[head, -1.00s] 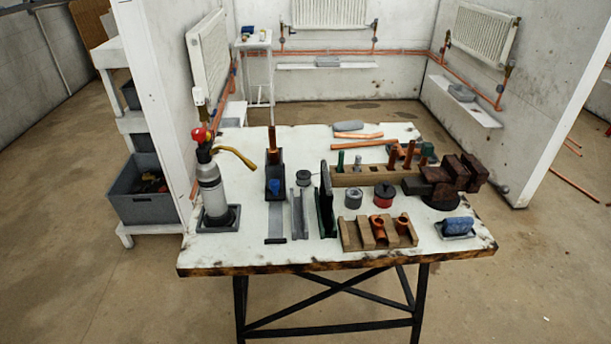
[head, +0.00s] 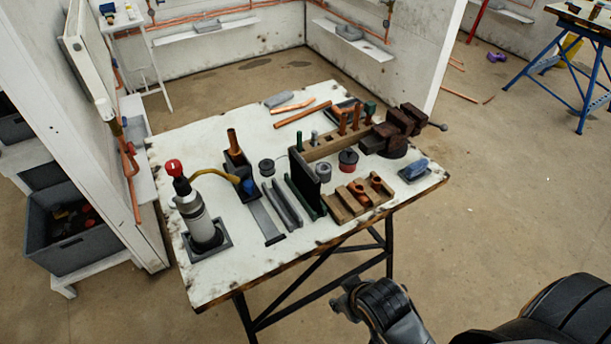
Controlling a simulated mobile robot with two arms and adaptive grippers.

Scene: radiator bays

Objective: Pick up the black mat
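The black mat (head: 303,181) looks like the dark, thin panel standing upright on its edge in a narrow green rack (head: 312,207) in the middle of the white worktable (head: 235,277). Its lower edge is hidden in the rack. My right arm comes in at the lower right, and its dark end, seemingly the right gripper (head: 370,308), is in front of the table, well apart from the mat. Its fingers cannot be made out clearly. My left gripper is not in view.
Left of the mat stand grey channels (head: 281,205), a copper tube in a dark holder (head: 236,155) and a torch cylinder (head: 197,215). To its right are a wooden block with copper fittings (head: 352,199), spools and a vise (head: 395,135).

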